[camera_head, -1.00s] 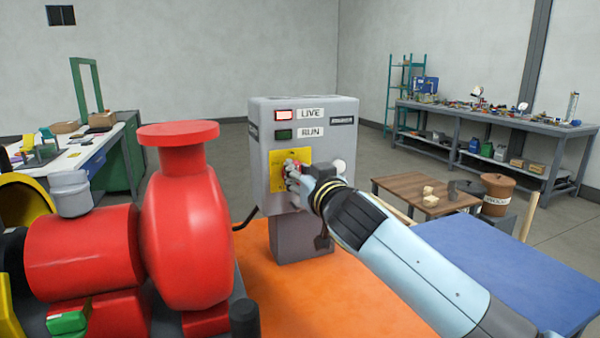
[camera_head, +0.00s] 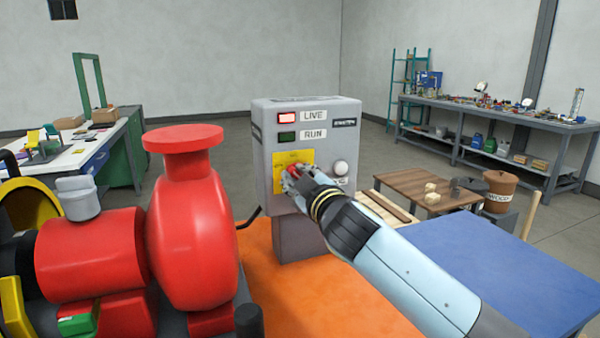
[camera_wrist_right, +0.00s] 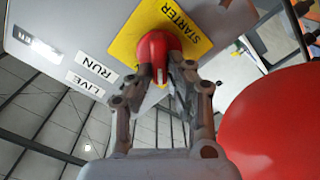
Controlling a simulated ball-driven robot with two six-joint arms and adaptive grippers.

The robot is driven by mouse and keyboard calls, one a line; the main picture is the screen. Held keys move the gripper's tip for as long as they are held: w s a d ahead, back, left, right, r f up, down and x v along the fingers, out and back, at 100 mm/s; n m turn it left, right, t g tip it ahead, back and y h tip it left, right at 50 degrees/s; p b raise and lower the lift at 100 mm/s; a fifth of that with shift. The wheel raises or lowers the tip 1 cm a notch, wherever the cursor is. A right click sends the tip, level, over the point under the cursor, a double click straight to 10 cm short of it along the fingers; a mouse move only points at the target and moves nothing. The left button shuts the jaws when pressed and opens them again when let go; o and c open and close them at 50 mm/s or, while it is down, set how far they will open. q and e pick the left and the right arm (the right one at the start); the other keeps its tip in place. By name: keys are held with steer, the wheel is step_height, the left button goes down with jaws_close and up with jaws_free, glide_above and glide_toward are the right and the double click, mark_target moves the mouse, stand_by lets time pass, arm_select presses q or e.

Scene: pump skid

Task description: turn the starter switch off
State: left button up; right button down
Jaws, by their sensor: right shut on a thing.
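The starter box (camera_head: 262,140) is a grey box on a post, with a lit red LIVE lamp (camera_head: 288,118) and a dark green RUN lamp (camera_head: 287,136). Its yellow plate (camera_head: 281,159) carries the red starter switch (camera_head: 292,171), partly hidden by my right gripper (camera_head: 290,182). In the right wrist view the red switch knob (camera_wrist_right: 158,55), with a pale line on it, sits between the fingers of my right gripper (camera_wrist_right: 162,75), which are shut on it. The plate there reads STARTER. My left gripper is not in view.
A red pump (camera_head: 185,230) stands close on the left of the box. An orange surface (camera_head: 330,300) lies below, and a blue table top (camera_head: 500,265) at the right. A white round knob (camera_head: 340,168) sits right of the switch.

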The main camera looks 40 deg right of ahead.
steer(key=n, duration=0.2)
steer(key=n+p, duration=0.1)
steer(key=n, duration=0.1)
steer(key=shift+a+f+n, duration=0.15)
steer(key=shift+f+n, duration=0.05)
steer(key=shift+n, duration=0.1)
steer(key=n, duration=0.2)
steer(key=n+p, duration=0.1)
steer(key=n, duration=0.1)
steer(key=shift+f, duration=0.3)
steer(key=shift+n, duration=0.4)
steer(key=c, duration=1.3)
jaws_free()
steer(key=v, duration=1.2)
steer(key=shift+a, duration=0.15)
